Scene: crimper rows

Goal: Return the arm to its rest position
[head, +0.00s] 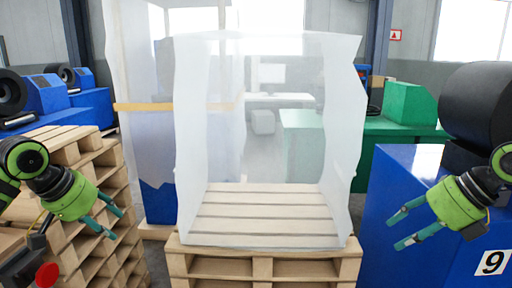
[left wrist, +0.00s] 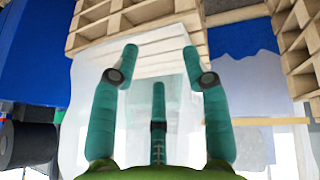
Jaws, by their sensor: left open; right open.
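My left gripper (head: 108,214) is at the left of the head view, in front of the stacked pallets. Its teal fingers are spread and nothing is between them. The open fingers also show in the left wrist view (left wrist: 160,65), with the pallet and clear plastic beyond them. My right gripper (head: 398,228) is at the right of the head view, in front of a blue machine. Its fingers are apart and empty. Both grippers are clear of the plastic-wrapped pallet between them.
A wooden pallet (head: 265,268) with an upright translucent plastic cover (head: 340,110) stands in the centre. Stacked pallets (head: 120,180) are at left. A blue machine (head: 385,180) marked 9 is at right. A green machine (head: 408,104) stands behind.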

